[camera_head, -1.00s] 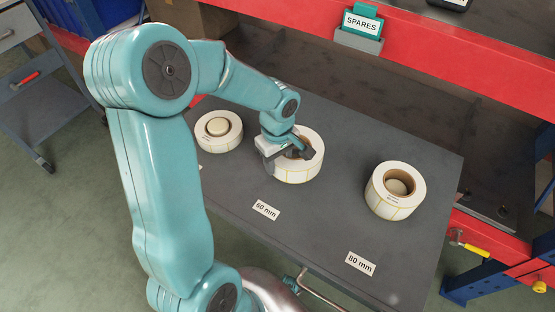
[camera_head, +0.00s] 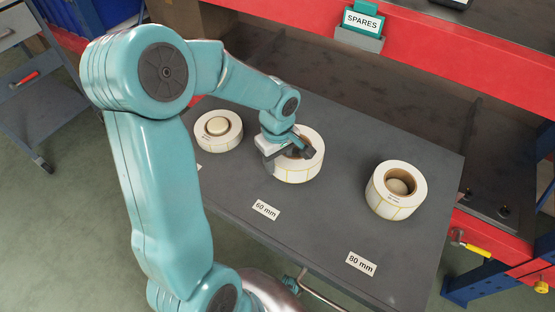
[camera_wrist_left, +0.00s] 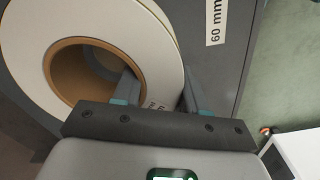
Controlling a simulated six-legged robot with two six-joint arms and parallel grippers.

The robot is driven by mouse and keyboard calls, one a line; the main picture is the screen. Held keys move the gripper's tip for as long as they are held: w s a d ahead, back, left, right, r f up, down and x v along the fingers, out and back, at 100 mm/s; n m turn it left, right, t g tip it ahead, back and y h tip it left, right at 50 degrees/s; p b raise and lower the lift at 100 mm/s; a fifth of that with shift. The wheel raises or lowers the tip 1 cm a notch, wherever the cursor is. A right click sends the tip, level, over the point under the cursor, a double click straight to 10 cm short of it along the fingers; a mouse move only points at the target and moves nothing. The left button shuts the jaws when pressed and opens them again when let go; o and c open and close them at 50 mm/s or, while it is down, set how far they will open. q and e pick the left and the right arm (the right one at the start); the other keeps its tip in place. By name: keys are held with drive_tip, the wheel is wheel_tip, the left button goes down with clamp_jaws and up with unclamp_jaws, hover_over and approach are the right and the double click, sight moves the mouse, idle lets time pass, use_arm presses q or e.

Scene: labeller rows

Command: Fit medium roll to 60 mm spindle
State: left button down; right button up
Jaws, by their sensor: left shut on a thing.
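The medium roll (camera_head: 297,173) is a white label roll with a brown core, at the middle of the dark table behind the 60 mm label (camera_head: 266,210). My left gripper (camera_head: 300,146) is shut on the roll's wall. In the left wrist view, one finger of my left gripper (camera_wrist_left: 160,92) is inside the core and the other is outside the roll (camera_wrist_left: 105,25). The 60 mm spindle cannot be made out; the arm covers part of the core, and I cannot tell whether the roll sits around it. My right gripper is not in view.
A smaller roll (camera_head: 219,139) sits around a pale spindle to the left. Another roll (camera_head: 382,196) sits around a spindle to the right, behind the 80 mm label (camera_head: 360,264). A red-edged bench (camera_head: 440,50) with a SPARES sign (camera_head: 362,22) stands behind. Bare table lies between the rolls.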

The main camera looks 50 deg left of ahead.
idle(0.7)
use_arm(q)
drive_tip(key=shift+f+b, duration=1.15)
drive_tip(key=shift+b, duration=0.15)
drive_tip(key=c, duration=0.5)
unclamp_jaws()
drive_tip(key=shift+c, duration=0.2)
wheel_tip(320, 180, up, 16)
drive_tip(key=p, duration=0.4)
drive_tip(key=shift+r+p, duration=0.25)
drive_tip(key=shift+p, duration=0.15)
